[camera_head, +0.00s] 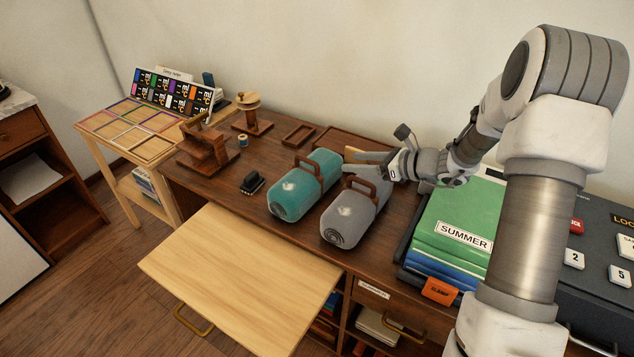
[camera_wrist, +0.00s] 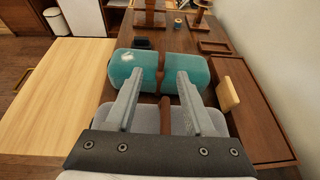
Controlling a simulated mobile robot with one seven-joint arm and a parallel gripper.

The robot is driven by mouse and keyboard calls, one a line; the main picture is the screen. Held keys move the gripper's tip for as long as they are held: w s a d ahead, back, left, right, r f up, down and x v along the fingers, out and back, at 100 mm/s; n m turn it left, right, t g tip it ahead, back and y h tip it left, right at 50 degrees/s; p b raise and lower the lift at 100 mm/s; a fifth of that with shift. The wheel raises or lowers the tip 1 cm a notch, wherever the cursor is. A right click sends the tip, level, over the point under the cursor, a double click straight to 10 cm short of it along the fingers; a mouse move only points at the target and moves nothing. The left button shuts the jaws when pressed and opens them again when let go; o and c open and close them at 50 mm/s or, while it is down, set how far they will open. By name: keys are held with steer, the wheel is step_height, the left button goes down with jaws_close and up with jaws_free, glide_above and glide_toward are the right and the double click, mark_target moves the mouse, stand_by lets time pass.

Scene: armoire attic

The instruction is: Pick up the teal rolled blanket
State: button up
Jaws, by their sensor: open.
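The teal rolled blanket (camera_head: 298,187) lies on the dark wooden desk, with a brown strap and handle around its middle. In the wrist view the teal rolled blanket (camera_wrist: 133,66) lies across the picture ahead of my fingertips. A grey rolled blanket (camera_head: 349,216) with a brown handle lies just right of it. My gripper (camera_head: 362,164) is open and empty, above the grey roll's far end. In the wrist view my gripper (camera_wrist: 159,75) has its two fingers spread, with the tips overlapping the teal roll and its strap between them. Whether they touch it is unclear.
A pale pull-out board (camera_head: 240,275) juts from the desk front. A black brush-like item (camera_head: 252,183), a thread spool (camera_head: 243,141) and wooden stands (camera_head: 205,145) are to the left. Green SUMMER boxes (camera_head: 460,220) stand right. A wooden tray (camera_wrist: 250,110) lies right in the wrist view.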

mark_target(310, 160)
steer(key=b+x, duration=0.1)
steer(key=x, duration=1)
steer(key=shift+w+a+f, duration=0.2)
steer(key=shift+w, duration=0.1)
steer(key=shift+w+d+x, duration=0.1)
steer(key=shift+x, duration=1.35)
steer(key=shift+w+d+x, duration=0.1)
steer(key=shift+d+x, duration=0.05)
steer(key=shift+x, duration=1.25)
steer(key=shift+f, duration=0.15)
jaws_close()
